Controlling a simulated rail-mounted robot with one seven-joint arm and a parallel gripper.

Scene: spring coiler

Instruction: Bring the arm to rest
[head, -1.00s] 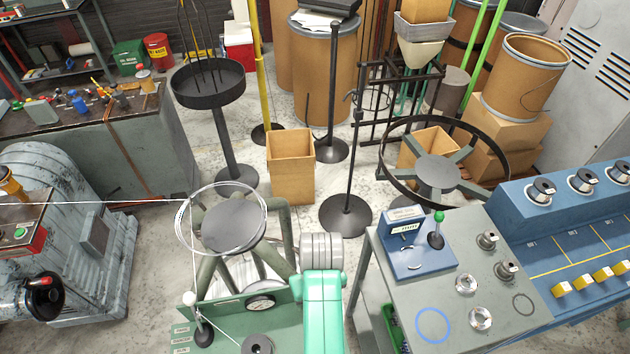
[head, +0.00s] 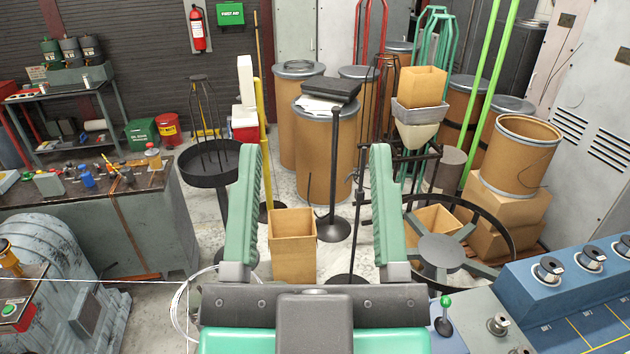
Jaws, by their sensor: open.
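My gripper (head: 314,205) is large in the lower middle of the head view. Its two green ridged fingers point up and stand wide apart. Nothing is between them; the floor and a cardboard box show through the gap from behind. The gripper's dark palm hides most of the wire stand and the green panel below it. Only the left part of the wire coil (head: 178,312) shows beside the palm.
An open cardboard box (head: 292,258) stands on the floor beyond the gripper. A black dish stand (head: 208,170) is left, a black ring stand (head: 508,232) right. A blue console (head: 590,285) fills the lower right. A grey machine (head: 60,270) is lower left.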

